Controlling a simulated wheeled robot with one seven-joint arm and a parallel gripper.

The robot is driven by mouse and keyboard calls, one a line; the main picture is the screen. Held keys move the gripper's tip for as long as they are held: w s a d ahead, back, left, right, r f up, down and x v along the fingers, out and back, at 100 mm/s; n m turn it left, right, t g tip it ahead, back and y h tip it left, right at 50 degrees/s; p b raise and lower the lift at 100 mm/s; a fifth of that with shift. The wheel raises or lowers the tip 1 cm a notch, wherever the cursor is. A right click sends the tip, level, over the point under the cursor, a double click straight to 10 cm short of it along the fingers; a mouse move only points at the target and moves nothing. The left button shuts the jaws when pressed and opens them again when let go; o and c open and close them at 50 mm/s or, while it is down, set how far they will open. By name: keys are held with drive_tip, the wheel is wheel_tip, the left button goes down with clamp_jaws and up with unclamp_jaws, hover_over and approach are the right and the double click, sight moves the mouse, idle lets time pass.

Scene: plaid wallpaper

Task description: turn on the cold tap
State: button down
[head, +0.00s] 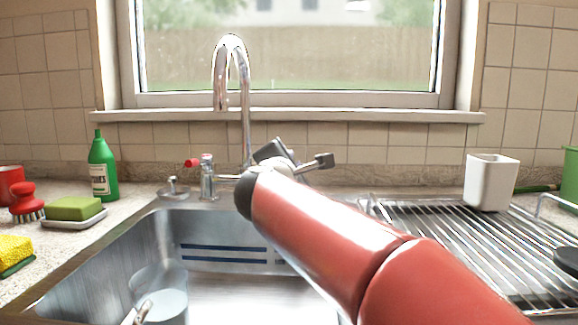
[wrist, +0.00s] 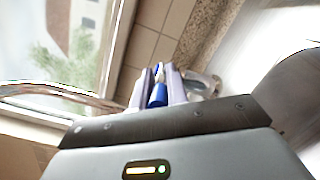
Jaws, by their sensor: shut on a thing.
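The cold tap's blue lever (wrist: 158,95) shows in the wrist view between the two pale fingers of my gripper (wrist: 161,76). The fingers are shut on it. A chrome tap body (wrist: 203,80) shows just beyond the fingers. In the head view my red arm reaches up to the right of the curved chrome spout (head: 245,105) and hides the cold tap and the fingertips. The hot tap (head: 207,177) with its red lever end (head: 191,163) stands left of the spout. I cannot see water at the spout's mouth.
The steel sink (head: 170,235) lies below, with a clear container (head: 160,297) in it. A dish rack (head: 450,225) and a white cup (head: 490,183) are right. The window sill runs behind.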

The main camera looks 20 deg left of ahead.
drive_tip(key=shift+w+d+n+g+y+b, duration=0.15)
drive_tip(key=shift+w+d+n+g+y, duration=0.2)
drive_tip(key=shift+n+y, duration=0.65)
drive_tip(key=shift+w+d+n+g+y+b, duration=0.1)
drive_tip(key=shift+d+n+g+y, duration=0.4)
drive_tip(key=shift+y, duration=0.9)
drive_tip(key=shift+w+d+n+g+y+b, duration=0.15)
drive_tip(key=shift+w+d+n+g+y, duration=0.15)
drive_tip(key=shift+n+y, duration=0.75)
drive_tip(key=shift+w+d+g+y, duration=0.15)
drive_tip(key=shift+g+y, duration=0.1)
drive_tip(key=shift+y, duration=0.3)
drive_tip(key=c, duration=1.4)
unclamp_jaws()
